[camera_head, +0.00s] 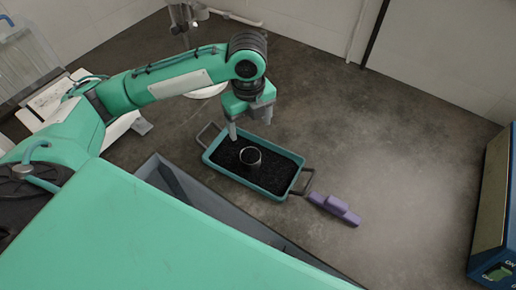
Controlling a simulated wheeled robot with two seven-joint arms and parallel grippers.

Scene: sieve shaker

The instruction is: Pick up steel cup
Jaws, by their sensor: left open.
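The steel cup (250,156) is a small round metal ring shape with a dark inside. It stands in the dark granular fill of a teal tray (224,172), near the middle. My left gripper (250,130) is open and points down above the tray's far left part, a little behind the cup in the picture. Its fingers look apart from the cup. The cup's rim is in clear view and its lower part is partly hidden by the dark fill. My right gripper is not in view.
The tray has a handle at each end. A blue machine (494,215) stands at the right edge. A grey bin edge (205,199) lies in front of the tray.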

